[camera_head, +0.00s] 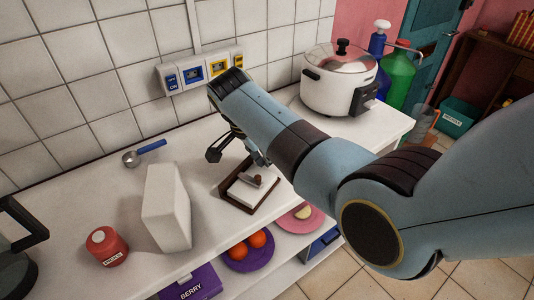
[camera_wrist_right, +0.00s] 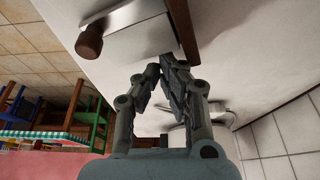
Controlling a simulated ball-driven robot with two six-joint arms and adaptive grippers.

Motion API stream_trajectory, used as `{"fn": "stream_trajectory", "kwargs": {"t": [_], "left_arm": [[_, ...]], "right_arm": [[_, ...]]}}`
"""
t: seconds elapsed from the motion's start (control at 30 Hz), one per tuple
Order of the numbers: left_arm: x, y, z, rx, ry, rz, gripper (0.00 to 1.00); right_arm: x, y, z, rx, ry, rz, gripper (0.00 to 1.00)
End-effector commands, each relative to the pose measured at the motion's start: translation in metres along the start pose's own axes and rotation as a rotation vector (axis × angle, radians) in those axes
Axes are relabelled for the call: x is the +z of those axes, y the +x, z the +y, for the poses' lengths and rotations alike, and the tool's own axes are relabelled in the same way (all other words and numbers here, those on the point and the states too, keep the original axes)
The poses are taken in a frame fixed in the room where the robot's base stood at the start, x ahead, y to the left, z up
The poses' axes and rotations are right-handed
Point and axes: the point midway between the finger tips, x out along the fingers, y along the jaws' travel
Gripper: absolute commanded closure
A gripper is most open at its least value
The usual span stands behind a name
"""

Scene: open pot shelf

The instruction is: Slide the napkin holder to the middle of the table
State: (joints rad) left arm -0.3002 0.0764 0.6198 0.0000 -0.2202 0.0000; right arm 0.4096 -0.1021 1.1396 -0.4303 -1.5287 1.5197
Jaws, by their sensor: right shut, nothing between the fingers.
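The napkin holder (camera_head: 232,207) is a low brown frame with white napkins and a brown-knobbed piece on top. It lies flat on the white counter (camera_head: 110,211), near its front edge. My right gripper (camera_head: 232,148) is at the holder's back side, its fingers partly hidden by the arm. In the right wrist view my gripper (camera_wrist_right: 163,70) is shut and empty, with its fingertips close to the holder's brown side (camera_wrist_right: 183,30). I cannot tell whether they touch it. My left gripper is out of view.
A white block (camera_head: 166,208) stands left of the holder, with a red jar (camera_head: 106,246) further left. A measuring scoop (camera_head: 145,152) lies behind. A white cooker (camera_head: 338,80) stands at the back right. A lower shelf holds a purple plate (camera_head: 237,265) with oranges.

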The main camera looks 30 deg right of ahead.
Motion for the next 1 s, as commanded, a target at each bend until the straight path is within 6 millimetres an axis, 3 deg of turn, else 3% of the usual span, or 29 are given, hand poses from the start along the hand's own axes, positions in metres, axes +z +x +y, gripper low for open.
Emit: {"fn": "stream_trajectory", "kwargs": {"t": [0.1,0.3,0.53,0.8,1.0], "left_arm": [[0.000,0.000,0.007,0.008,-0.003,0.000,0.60],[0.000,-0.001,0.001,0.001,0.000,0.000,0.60],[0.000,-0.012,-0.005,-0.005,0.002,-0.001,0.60],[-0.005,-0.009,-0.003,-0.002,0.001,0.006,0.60],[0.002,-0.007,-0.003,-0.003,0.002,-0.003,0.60]], "right_arm": [[0.001,0.001,0.001,0.002,-0.001,-0.002,1.00],[-0.002,0.001,0.001,0.002,-0.001,-0.001,1.00],[-0.033,0.010,0.003,-0.002,-0.011,0.003,1.00],[-0.029,-0.053,0.002,-0.008,-0.012,-0.002,1.00],[-0.030,-0.082,0.002,-0.006,-0.013,-0.001,1.00]]}}
